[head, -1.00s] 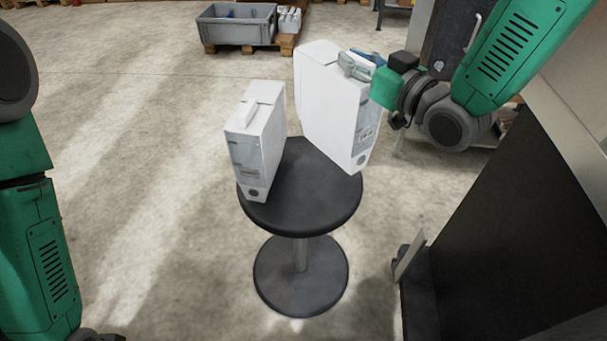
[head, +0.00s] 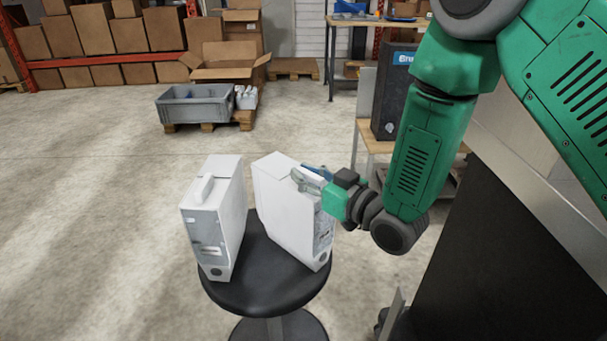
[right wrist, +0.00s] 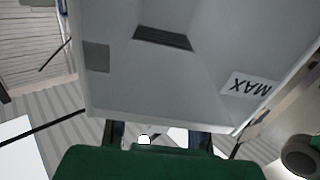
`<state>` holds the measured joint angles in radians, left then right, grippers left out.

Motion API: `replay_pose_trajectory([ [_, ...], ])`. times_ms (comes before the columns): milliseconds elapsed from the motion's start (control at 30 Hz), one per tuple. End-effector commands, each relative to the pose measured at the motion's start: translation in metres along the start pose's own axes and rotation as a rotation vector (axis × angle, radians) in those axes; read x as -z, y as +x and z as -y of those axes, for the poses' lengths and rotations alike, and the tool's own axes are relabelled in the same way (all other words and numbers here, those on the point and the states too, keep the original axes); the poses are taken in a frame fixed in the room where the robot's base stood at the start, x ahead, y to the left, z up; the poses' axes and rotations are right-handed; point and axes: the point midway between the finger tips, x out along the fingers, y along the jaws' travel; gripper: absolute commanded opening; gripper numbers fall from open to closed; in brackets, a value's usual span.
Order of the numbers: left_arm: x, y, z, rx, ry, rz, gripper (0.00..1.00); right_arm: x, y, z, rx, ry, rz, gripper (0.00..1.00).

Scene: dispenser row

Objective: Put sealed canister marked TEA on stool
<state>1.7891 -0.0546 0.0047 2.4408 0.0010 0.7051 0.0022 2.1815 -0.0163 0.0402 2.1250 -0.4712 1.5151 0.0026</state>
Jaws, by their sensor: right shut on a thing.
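A tall white canister (head: 284,210) is in my right gripper (head: 309,180), which is shut on its upper right part. Its base is over or on the right side of the black stool's seat (head: 262,290); I cannot tell whether it touches. In the right wrist view its pale surface (right wrist: 165,75) fills the upper middle, with a dark slot and an upside-down MAX label. I cannot read TEA on it. A second white canister (head: 215,220), with a top handle and grey label, stands on the seat's left side, a gap between them. My left gripper is not in view.
A grey bin (head: 205,107) and small white containers sit on a pallet behind. A dark machine (head: 394,105) stands on a wooden bench behind my right arm. A large black panel (head: 510,260) is at right. Open floor (head: 90,240) lies left of the stool.

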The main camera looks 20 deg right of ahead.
Motion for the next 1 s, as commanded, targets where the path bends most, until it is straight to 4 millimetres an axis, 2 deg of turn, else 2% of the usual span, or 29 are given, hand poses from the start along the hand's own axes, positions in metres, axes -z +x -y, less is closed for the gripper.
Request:
replay_pose_trajectory([
  [67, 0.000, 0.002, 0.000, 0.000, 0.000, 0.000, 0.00, -0.002, 0.000, 0.000, 0.000, 0.000, -0.002, 0.00],
  [100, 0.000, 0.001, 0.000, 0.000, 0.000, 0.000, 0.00, -0.002, 0.000, 0.000, 0.000, 0.000, 0.000, 0.23],
  [133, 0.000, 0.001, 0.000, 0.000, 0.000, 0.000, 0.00, -0.002, 0.000, 0.000, 0.000, 0.000, 0.000, 0.34],
  [500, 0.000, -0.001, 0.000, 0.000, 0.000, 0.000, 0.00, 0.002, 0.000, 0.000, 0.000, 0.000, 0.000, 0.34],
  [567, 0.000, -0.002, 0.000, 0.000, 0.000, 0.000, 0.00, 0.000, -0.006, -0.001, -0.001, 0.001, 0.002, 0.34],
  [667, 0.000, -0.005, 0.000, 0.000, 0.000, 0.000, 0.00, 0.001, -0.021, -0.001, -0.003, 0.003, 0.003, 0.34],
  [1000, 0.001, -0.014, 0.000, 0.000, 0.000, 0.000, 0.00, 0.000, -0.092, -0.001, -0.003, 0.003, 0.004, 0.34],
])
